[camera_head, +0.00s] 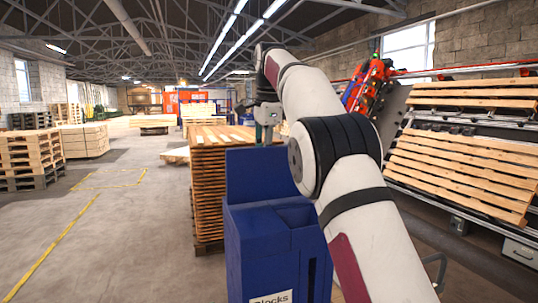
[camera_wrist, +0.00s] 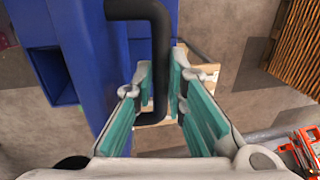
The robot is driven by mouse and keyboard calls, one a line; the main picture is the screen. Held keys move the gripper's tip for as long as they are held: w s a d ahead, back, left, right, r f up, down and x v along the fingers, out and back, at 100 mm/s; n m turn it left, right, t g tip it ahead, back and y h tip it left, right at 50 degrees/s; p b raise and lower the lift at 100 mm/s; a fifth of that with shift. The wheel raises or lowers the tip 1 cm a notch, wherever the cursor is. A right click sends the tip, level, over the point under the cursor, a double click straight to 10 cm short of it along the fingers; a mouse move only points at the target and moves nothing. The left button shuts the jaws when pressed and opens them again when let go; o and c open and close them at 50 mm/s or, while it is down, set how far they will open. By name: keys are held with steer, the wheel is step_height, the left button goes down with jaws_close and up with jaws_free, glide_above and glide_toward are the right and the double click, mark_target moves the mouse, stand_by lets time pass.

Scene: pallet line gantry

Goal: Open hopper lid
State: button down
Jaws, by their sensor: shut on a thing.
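The blue hopper (camera_head: 275,245) stands in front of me, with a white label reading "Blocks" low on its front. Its blue lid (camera_head: 245,178) stands about upright at the far side of the hopper's top. In the wrist view, a black bent handle (camera_wrist: 159,60) stands out from the blue lid panel (camera_wrist: 95,45). My gripper (camera_head: 266,138) is at the top of the raised lid. In the wrist view, its teal-padded fingers (camera_wrist: 163,85) are closed around the handle's long bar. My arm hides part of the hopper's right side.
A tall stack of wooden pallets (camera_head: 207,190) stands just behind the hopper. A rack with slatted pallets (camera_head: 465,165) and a red and green machine (camera_head: 368,85) are at the right.

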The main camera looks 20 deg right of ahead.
steer(key=shift+w+r, duration=0.1)
steer(key=shift+w, duration=0.25)
stand_by(0.3)
steer(key=c, duration=1.6)
jaws_free()
steer(key=shift+s, duration=0.1)
